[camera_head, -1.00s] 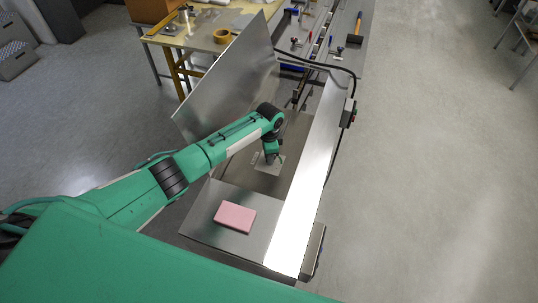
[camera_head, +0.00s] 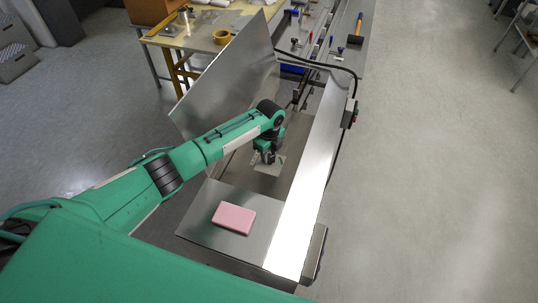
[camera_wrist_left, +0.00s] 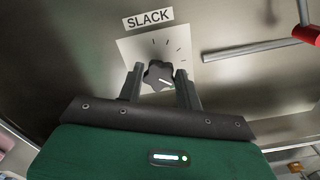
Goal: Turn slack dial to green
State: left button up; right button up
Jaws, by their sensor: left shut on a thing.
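The slack dial (camera_wrist_left: 158,76) is a dark, lobed knob on a pale square plate (camera_wrist_left: 133,48) with tick marks, under a label reading SLACK (camera_wrist_left: 149,19) in the left wrist view. The knob has a light pointer mark toward its lower right. No green mark is clear on the scale. My left gripper (camera_wrist_left: 162,80) is shut on the knob, one finger on each side. In the head view my left gripper (camera_head: 267,156) is at the pale plate (camera_head: 270,166) inside the machine, and the wrist hides the knob. My right gripper is not in view.
A bright metal strip (camera_head: 300,220) runs along the right. A pink block (camera_head: 234,218) lies on the front metal surface. A rod with a red end (camera_wrist_left: 304,25) is near the dial.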

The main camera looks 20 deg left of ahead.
aim_at(270, 156)
pick_arm(q)
jog(key=shift+w+d+m+b, duration=0.15)
jog(key=shift+m+b, duration=0.2)
jog(key=shift+m, duration=0.85)
jog(key=shift+r, duration=0.1)
jog(key=o, duration=1)
notch_tip(270, 156, up, 14)
jog(key=b, duration=0.3)
